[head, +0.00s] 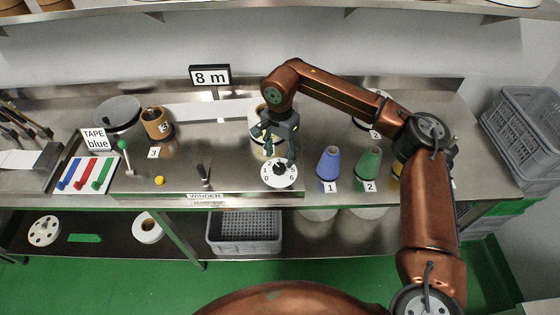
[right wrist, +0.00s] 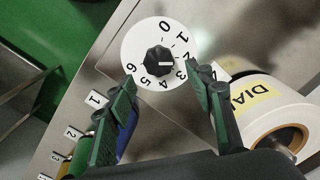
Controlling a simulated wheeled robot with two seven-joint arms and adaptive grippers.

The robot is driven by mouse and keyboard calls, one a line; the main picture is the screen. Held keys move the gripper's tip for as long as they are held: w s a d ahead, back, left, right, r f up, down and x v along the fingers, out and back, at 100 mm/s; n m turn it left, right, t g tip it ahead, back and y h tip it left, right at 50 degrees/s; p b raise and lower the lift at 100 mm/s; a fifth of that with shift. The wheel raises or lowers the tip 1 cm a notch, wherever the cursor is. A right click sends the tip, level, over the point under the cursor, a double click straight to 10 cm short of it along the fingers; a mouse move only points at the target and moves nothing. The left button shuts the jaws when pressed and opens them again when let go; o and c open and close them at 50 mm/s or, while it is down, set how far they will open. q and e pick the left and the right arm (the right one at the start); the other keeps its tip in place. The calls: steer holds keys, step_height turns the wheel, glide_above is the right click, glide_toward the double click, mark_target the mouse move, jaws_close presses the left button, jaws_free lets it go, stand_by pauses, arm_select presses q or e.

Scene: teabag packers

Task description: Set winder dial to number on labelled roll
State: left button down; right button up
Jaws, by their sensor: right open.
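The winder dial (head: 287,182) is a white disc with black numbers 0 to 6 and a black knob, near the bench's front edge. In the right wrist view the dial (right wrist: 137,45) faces me; a pale mark on its knob (right wrist: 160,60) points right, roughly toward 2 or 3, exact number unclear. My right gripper (head: 278,153) hangs over the dial, open and empty; in the right wrist view its fingers (right wrist: 168,92) are spread below the knob, apart from it. A white roll (right wrist: 258,122) has a yellow label reading "DIAL"; any number on it is hidden. My left gripper is out of view.
Blue (head: 329,163) and green (head: 369,163) cones stand right of the dial. A brown spool (head: 156,122), yellow button (head: 159,180) and coloured slider panel (head: 87,174) are left. Grey crates (head: 522,130) stand at far right.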

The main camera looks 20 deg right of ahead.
mark_target(280, 166)
step_height(280, 166, up, 8)
steer(key=shift+f, duration=0.2)
stand_by(0.5)
